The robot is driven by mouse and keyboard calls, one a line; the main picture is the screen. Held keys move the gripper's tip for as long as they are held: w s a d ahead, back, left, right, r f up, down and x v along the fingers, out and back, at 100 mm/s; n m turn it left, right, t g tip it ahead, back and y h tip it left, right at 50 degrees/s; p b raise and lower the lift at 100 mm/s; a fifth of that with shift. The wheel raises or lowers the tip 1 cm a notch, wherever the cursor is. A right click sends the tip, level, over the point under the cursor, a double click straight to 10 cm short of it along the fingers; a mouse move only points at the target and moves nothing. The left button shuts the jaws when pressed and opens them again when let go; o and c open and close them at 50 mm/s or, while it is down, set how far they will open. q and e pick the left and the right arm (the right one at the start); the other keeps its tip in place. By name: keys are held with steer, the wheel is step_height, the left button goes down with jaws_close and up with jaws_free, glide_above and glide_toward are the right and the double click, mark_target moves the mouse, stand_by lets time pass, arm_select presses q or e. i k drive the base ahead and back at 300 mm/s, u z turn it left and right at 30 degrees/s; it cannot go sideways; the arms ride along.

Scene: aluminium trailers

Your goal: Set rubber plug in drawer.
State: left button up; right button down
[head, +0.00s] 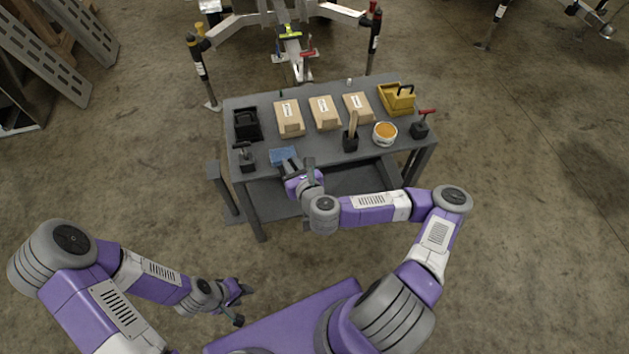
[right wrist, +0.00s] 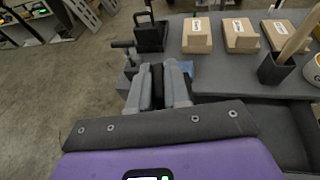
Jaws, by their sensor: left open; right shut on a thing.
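My right gripper (head: 289,164) is at the front left edge of the grey workbench (head: 330,152). In the right wrist view its grey fingers (right wrist: 158,88) are shut on a narrow black thing (right wrist: 157,80), which looks like the rubber plug; the fingers hide most of it. Below the bench top is a dark, flat recessed area (head: 335,184); I cannot tell whether it is the open drawer or a shelf. My left gripper (head: 243,304) is open and empty, low in front of the bench, well away from it.
A blue cloth or pad (head: 283,156) lies beside my right gripper. A black clamp-like tool (head: 246,158), a black holder (head: 247,124), several brown boxes (head: 324,112), a brush pot (head: 350,140), an orange-filled tub (head: 385,133) and a yellow tray (head: 396,98) crowd the top. A trailer stands behind.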

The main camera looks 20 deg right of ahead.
mark_target(360, 187)
steer(key=u, duration=1.65)
steer(key=i, duration=1.5)
steer(key=z, duration=3.35)
steer(key=i, duration=0.5)
steer(key=z, duration=0.05)
